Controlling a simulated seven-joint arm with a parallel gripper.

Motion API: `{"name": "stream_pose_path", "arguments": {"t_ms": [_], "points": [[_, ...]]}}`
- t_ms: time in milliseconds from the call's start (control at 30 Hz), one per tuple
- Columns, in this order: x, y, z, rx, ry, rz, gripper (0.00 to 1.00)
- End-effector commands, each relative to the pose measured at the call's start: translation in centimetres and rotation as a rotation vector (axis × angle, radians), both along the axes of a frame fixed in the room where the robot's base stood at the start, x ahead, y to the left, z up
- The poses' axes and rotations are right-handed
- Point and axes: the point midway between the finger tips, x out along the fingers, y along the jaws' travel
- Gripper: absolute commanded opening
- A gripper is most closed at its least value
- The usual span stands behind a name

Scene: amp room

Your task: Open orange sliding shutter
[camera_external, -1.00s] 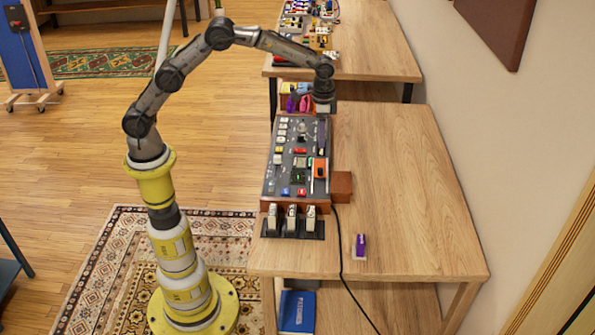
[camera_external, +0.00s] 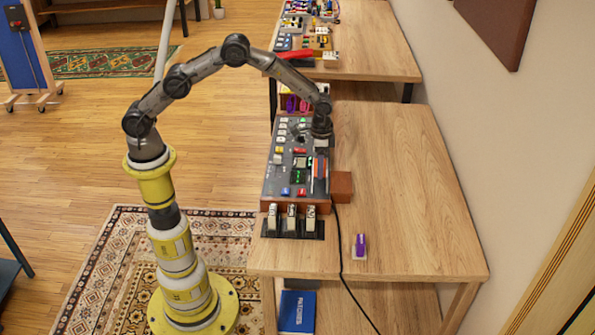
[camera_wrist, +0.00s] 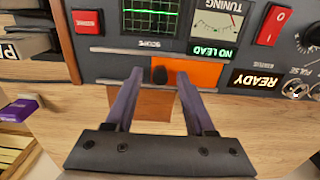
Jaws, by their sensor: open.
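The orange shutter (camera_wrist: 203,72) is a flat orange plate in the control panel, in the wrist view just below the scope and tuning displays. A black knob (camera_wrist: 160,75) sits at its left end. My gripper (camera_wrist: 160,76) is open, and its two purple fingertips appear on either side of the knob with a visible gap at each side. I cannot tell how deep the fingers reach. In the external view my gripper (camera_external: 319,150) is over the right side of the panel, partly hiding the orange shutter (camera_external: 321,169).
The panel (camera_external: 271,186) has several buttons and switches close to the shutter. A brown block (camera_external: 341,186) adjoins its right edge. The table's right side (camera_external: 395,180) is clear.

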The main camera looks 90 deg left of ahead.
Motion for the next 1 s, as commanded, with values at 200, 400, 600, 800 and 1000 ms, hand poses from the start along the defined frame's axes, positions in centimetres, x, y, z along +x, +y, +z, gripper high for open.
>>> {"name": "stream_pose_path", "arguments": {"t_ms": [200,400,600,800,1000], "points": [[-0.01,0.00,0.03,0.000,0.000,0.000,0.28],[-0.01,0.00,0.05,0.000,0.000,0.000,0.00],[0.00,0.00,0.07,0.000,0.000,0.000,0.00],[0.00,0.00,0.09,0.000,0.000,0.000,0.00],[0.00,0.00,0.10,0.000,0.000,0.000,0.00]]}}
